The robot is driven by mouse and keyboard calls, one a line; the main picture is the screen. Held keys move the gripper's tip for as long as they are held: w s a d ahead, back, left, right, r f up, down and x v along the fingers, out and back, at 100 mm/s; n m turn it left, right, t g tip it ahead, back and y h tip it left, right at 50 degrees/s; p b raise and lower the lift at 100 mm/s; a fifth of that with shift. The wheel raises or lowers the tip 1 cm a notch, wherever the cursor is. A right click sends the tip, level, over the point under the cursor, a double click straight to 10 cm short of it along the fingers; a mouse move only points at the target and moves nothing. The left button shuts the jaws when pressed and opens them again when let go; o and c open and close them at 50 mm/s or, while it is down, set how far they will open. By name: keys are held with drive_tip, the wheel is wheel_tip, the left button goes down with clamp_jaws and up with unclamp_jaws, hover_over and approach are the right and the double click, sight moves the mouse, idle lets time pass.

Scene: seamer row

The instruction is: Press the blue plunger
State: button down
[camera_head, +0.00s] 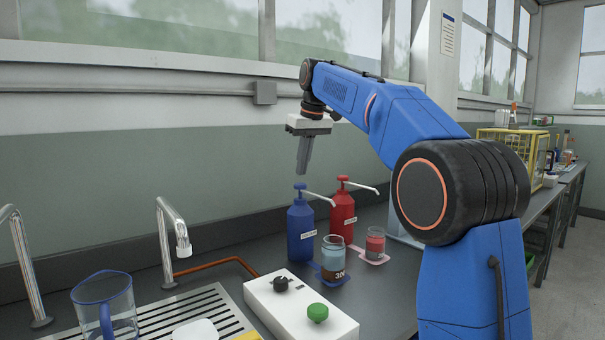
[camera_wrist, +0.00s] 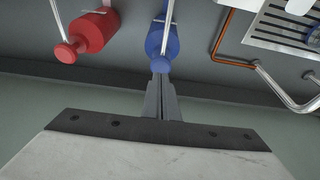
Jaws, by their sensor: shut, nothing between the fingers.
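A blue pump bottle (camera_head: 300,232) stands on the dark counter with its blue plunger (camera_head: 300,187) and metal spout on top. My gripper (camera_head: 302,172) is shut and empty, pointing down just above the blue plunger in the head view. In the wrist view the shut fingers (camera_wrist: 161,82) reach toward the blue plunger (camera_wrist: 161,64), and their tips overlap its edge. I cannot tell whether they touch it.
A red pump bottle (camera_head: 343,213) stands right beside the blue one, with a small beaker of red liquid (camera_head: 375,241) near it. A white box (camera_head: 300,310) with a black knob and green button is in front. A tap (camera_head: 172,235) and drain grille are at left; the wall is close behind.

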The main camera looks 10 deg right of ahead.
sight(302, 184)
drive_tip(key=shift+f, duration=1.2)
drive_tip(key=shift+f, duration=1.25)
drive_tip(key=v, duration=1.7)
drive_tip(key=shift+r, duration=0.4)
drive_tip(key=shift+s, duration=0.15)
